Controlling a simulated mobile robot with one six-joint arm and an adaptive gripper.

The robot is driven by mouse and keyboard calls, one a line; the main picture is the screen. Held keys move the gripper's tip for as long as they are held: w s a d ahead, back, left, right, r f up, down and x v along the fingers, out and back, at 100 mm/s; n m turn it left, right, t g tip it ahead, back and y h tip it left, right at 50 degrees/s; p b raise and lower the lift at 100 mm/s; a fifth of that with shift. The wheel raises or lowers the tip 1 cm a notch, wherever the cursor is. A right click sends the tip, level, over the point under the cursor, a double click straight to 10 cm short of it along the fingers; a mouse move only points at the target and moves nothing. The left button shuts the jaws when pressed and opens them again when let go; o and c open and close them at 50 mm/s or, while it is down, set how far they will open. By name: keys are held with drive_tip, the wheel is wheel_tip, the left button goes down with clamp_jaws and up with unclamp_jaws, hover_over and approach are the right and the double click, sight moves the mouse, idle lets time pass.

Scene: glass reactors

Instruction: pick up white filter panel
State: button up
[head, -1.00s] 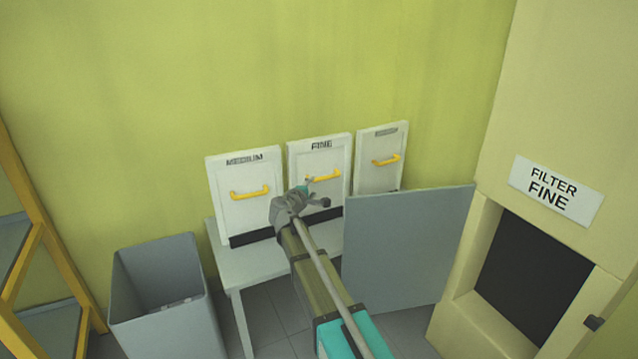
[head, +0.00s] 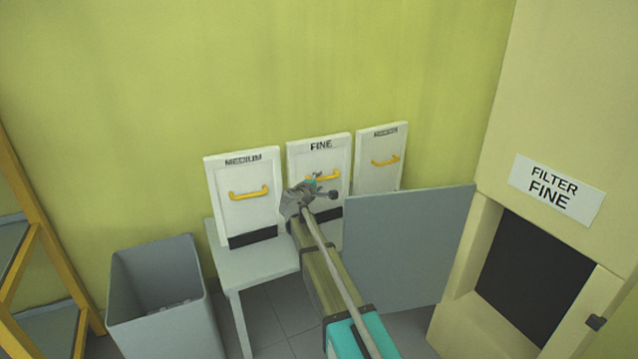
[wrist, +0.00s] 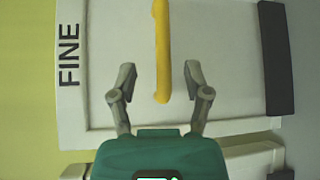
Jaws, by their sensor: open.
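Three white filter panels with yellow handles stand against the wall on a small grey table (head: 258,262). The left panel (head: 232,210) reads MEDIUM, the middle panel (head: 333,163) reads FINE, and the right panel's (head: 375,150) label is too blurred to read. My gripper (head: 318,183) is in front of the FINE panel and hides part of its handle. In the wrist view my gripper (wrist: 157,80) is open, its two fingers on either side of the lower end of the yellow handle (wrist: 161,50). I see no contact with the handle.
A grey open bin (head: 165,300) stands left of the table, with a yellow-framed shelf (head: 30,250) further left. A grey door panel (head: 405,250) stands open to the right, beside a beige cabinet with a dark opening (head: 530,280) and a FILTER FINE sign (head: 555,190).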

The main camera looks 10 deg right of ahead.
sight(323, 179)
drive_tip(key=shift+b+x, duration=0.4)
drive_tip(key=shift+x, duration=1.95)
drive_tip(key=shift+f, duration=0.2)
drive_tip(key=shift+s, duration=0.1)
clamp_jaws()
